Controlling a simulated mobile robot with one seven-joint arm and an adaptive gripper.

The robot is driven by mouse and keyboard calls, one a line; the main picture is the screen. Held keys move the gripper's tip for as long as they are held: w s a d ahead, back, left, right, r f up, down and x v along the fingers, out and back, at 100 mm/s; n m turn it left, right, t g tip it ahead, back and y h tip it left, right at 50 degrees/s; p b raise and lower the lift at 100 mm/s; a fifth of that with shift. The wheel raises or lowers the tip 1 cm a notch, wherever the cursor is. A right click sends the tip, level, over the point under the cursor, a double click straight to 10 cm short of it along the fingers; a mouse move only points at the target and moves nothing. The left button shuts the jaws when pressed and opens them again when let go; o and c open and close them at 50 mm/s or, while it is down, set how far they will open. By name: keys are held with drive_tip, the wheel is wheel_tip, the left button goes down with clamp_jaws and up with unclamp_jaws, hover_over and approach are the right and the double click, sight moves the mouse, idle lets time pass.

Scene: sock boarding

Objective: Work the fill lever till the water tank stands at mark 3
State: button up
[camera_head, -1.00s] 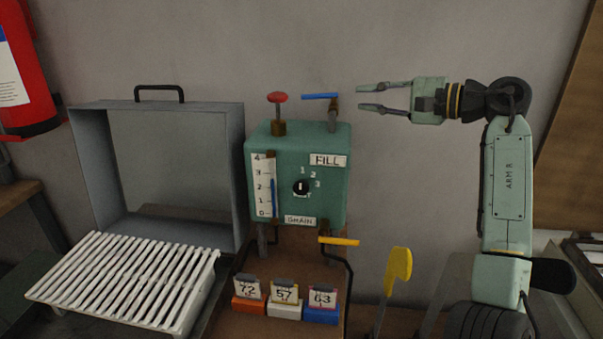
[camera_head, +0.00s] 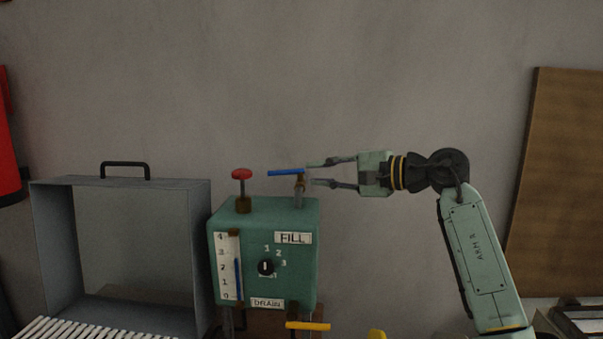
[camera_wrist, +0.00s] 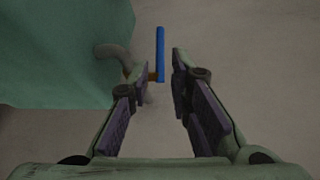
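The green water tank (camera_head: 290,225) has a white gauge (camera_head: 220,260) numbered 0 to 4. The blue fill lever (camera_head: 286,172) lies flat, pointing left, on a brass valve above the FILL label (camera_head: 293,238). My gripper (camera_head: 311,174) is open at the right end of the lever, fingertips close to the valve. In the wrist view the lever (camera_wrist: 160,55) lies between and ahead of the open fingertips (camera_wrist: 152,72). I cannot tell whether they touch it.
A red knob (camera_head: 242,174) stands on the tank top, left of the lever. A black dial (camera_head: 266,267) is on the front. The yellow drain lever (camera_head: 307,326) is below. A grey open box (camera_head: 120,188) stands to the left.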

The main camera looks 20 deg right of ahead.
sight(283, 173)
drive_tip(key=p+x, duration=0.2)
drive_tip(key=x, duration=0.6)
drive_tip(key=shift+w+a+p, duration=0.2)
drive_tip(key=shift+p, duration=0.15)
drive_tip(key=shift+c, duration=0.5)
clamp_jaws()
